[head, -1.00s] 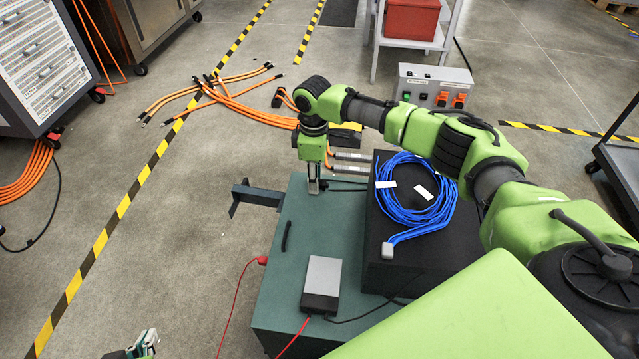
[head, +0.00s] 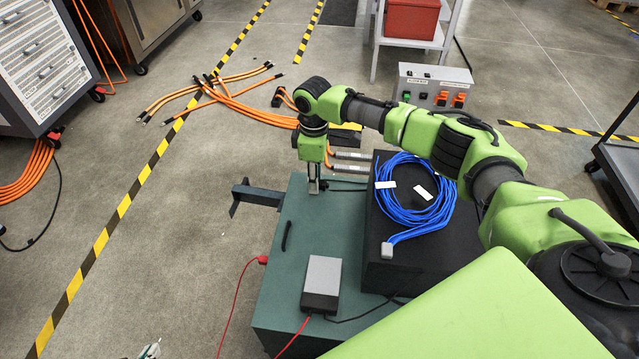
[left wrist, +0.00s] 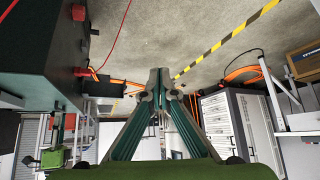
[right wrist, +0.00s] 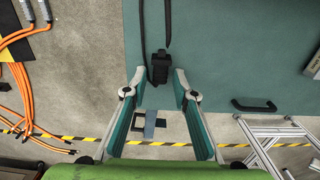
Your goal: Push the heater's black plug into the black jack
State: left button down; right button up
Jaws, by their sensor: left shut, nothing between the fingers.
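My right gripper (head: 314,188) points down over the far-left edge of the teal cabinet top (head: 315,225). In the right wrist view its fingers (right wrist: 156,84) stand apart. The black plug (right wrist: 160,70) with its cable lies between the fingertips, with gaps at both sides. The black jack cannot be made out for certain. A silver-and-black box (head: 323,275), perhaps the heater, lies on the cabinet with a red and a black lead. My left gripper (head: 150,350) barely shows at the bottom edge; in the left wrist view its fingers (left wrist: 160,82) meet, empty.
A black box (head: 410,245) on the cabinet carries a coiled blue cable (head: 405,215). A bracket (head: 255,195) sticks out left of the cabinet. A red plug (head: 262,260) sits at its left side. Orange cables (head: 240,105) lie on the floor behind.

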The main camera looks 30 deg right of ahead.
grip_shut()
pick_arm(q)
jog(key=shift+a, duration=0.1)
pick_arm(e)
jog(key=shift+r+p, duration=0.75)
jog(key=shift+p, duration=0.15)
pick_arm(q)
jog(key=shift+s+a+f+g+y+p, duration=0.6)
jog(key=shift+s+a+g, duration=1.05)
jog(key=shift+s, duration=2.65)
pick_arm(e)
jog(key=shift+r, duration=0.55)
jog(key=shift+r+p, duration=0.6)
jog(key=shift+p, duration=0.25)
pick_arm(q)
notch_tip(320, 180, down, 9)
jog(key=w+d+g+p, duration=0.1)
jog(key=shift+w+d, duration=0.15)
jog(key=shift+w, duration=0.15)
pick_arm(e)
jog(key=shift+r, duration=0.6)
pick_arm(q)
jog(key=shift+g, duration=0.25)
